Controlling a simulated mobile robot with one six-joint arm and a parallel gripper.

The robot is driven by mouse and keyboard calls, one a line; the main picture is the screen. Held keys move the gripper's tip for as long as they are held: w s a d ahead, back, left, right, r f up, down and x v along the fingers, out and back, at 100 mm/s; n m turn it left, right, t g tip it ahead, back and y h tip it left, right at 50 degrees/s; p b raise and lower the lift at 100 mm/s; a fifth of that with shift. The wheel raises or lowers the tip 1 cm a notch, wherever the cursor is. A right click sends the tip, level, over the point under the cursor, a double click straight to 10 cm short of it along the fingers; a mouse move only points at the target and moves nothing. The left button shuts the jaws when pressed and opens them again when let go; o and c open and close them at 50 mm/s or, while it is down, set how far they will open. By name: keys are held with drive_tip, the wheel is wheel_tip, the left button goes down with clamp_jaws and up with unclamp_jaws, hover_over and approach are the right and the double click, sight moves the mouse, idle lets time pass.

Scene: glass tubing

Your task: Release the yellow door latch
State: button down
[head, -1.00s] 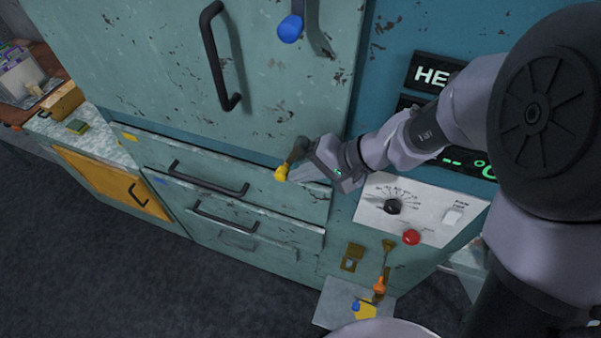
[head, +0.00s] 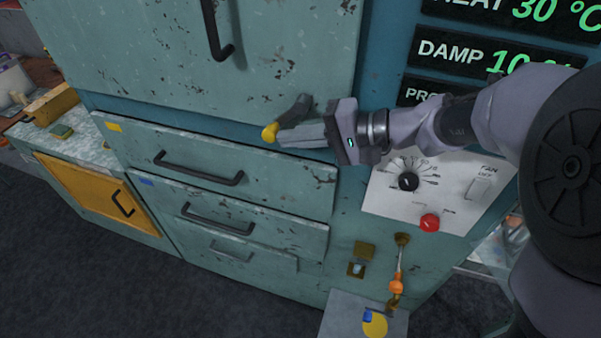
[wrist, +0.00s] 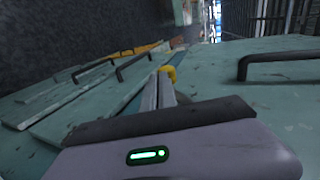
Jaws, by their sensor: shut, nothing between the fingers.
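The yellow-tipped door latch (head: 270,133) sits at the lower edge of the large teal upper door (head: 285,75), with a dark lever arm running up and right from its yellow knob. My gripper (head: 278,140) is shut and empty, its fingers pointing left just below the lever, with the tips close to the yellow knob. In the wrist view the yellow knob (wrist: 168,74) shows just beyond the fingertips (wrist: 160,88). I cannot tell whether the fingers touch it. Part of the lever is hidden behind my gripper.
Teal drawers with black handles (head: 198,168) lie below the door. A yellow cabinet door (head: 98,190) is at left. To the right are a white panel with a black dial (head: 408,182) and red button (head: 429,222), and an orange-handled lever (head: 396,284).

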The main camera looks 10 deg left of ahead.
sight(279, 127)
drive_tip(key=shift+w+a+r+y+b, duration=0.1)
drive_tip(key=shift+a+r+y+b, duration=0.55)
drive_tip(key=shift+b, duration=2.1)
drive_tip(key=shift+w+a+f+y+b, duration=0.15)
drive_tip(key=shift+y+b, duration=1.15)
drive_tip(key=shift+b, duration=1.4)
drive_tip(key=shift+a+r+y+b, duration=0.2)
drive_tip(key=shift+a+y+b, duration=0.55)
drive_tip(key=shift+b, duration=2)
drive_tip(key=shift+d+r, duration=0.15)
